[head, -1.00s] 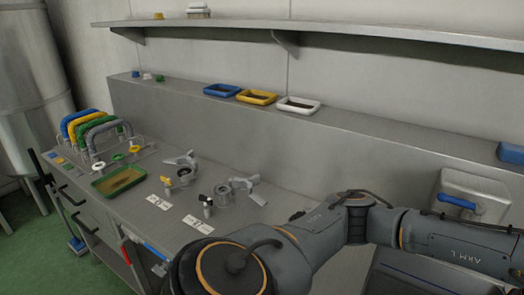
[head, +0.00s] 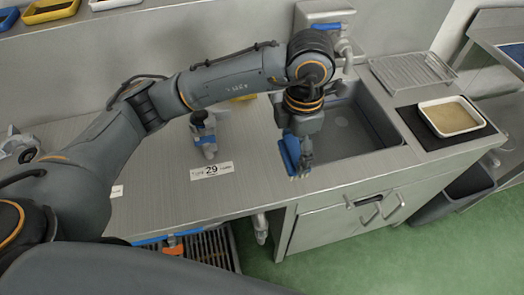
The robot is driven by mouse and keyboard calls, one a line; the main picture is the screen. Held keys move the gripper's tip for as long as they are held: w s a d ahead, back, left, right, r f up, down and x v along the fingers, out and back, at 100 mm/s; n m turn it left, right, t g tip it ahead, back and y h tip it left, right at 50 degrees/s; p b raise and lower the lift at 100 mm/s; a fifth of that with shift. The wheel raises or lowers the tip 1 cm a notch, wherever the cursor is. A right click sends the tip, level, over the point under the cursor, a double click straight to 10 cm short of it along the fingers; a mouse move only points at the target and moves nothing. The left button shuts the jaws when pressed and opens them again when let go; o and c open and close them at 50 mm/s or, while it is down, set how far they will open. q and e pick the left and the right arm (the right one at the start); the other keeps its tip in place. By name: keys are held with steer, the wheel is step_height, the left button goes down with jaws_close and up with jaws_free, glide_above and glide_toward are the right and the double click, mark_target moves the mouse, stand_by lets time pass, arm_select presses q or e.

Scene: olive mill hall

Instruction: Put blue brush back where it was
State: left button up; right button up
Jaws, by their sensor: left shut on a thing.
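My left gripper (head: 302,168) points down above the counter (head: 240,175), close to the left front corner of the sink. It is shut on the blue brush (head: 290,152), which shows as a blue piece on the left side of the fingers. Part of the brush is hidden by the gripper, and I cannot tell whether it touches the counter. My right gripper is not in view.
The sink (head: 345,125) has a tap behind it. A wire rack (head: 412,72) and a white tray (head: 450,116) on a dark mat lie to its right.

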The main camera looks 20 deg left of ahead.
arm_select(q)
steer(key=a+f, duration=0.2)
steer(key=w+a+f+p, duration=0.1)
steer(key=a+f, duration=0.1)
steer(key=w+a+f+p, duration=0.1)
steer(key=a+f, duration=0.1)
steer(key=shift+a+f, duration=0.1)
steer(key=shift+a, duration=0.15)
steer(key=f+p, duration=0.2)
steer(key=f, duration=0.1)
steer(key=shift+a, duration=0.35)
steer(key=shift+f, duration=0.4)
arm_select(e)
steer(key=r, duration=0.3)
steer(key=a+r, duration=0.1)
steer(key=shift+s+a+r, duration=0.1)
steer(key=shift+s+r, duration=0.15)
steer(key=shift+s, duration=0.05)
arm_select(q)
steer(key=shift+f+b, duration=0.15)
steer(key=shift+b, duration=0.15)
steer(key=o, duration=1.1)
steer(key=shift+c, duration=0.2)
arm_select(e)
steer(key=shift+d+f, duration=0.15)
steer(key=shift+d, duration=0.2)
